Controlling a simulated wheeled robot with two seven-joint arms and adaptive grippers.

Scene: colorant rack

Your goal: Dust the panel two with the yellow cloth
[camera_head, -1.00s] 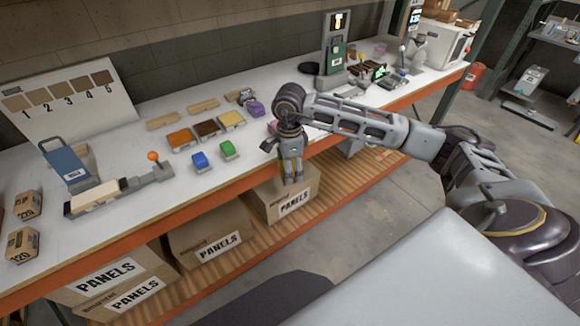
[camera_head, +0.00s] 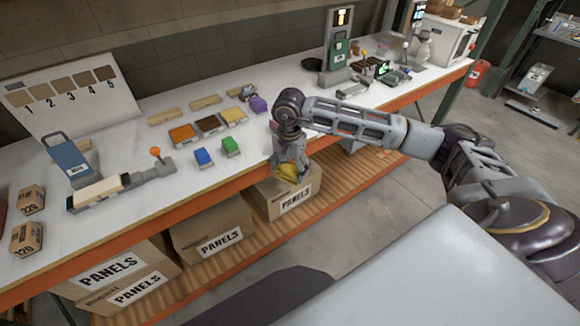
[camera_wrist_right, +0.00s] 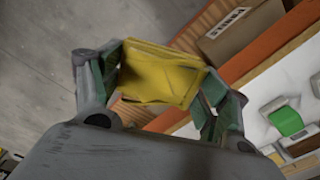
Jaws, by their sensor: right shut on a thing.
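My right gripper (camera_head: 285,168) is shut on the yellow cloth (camera_head: 287,173), in front of the bench's orange edge and above a cardboard box. In the right wrist view the cloth (camera_wrist_right: 160,75) is a folded yellow sheet between both fingers (camera_wrist_right: 160,88). A pale wooden panel (camera_head: 98,192) lies on a grey fixture with an orange-knobbed lever, at the bench's left. Other bare wooden panels (camera_head: 162,117) (camera_head: 205,102) lie towards the back. I see no number on any panel, so I cannot tell which is panel two. My left gripper is out of view.
Orange, brown and yellow trays (camera_head: 207,124) stand mid-bench, with a blue block (camera_head: 202,156) and a green block (camera_head: 230,146) before them. A numbered swatch board (camera_head: 65,97) leans at the back left. Boxes marked PANELS (camera_head: 215,235) fill the lower shelf.

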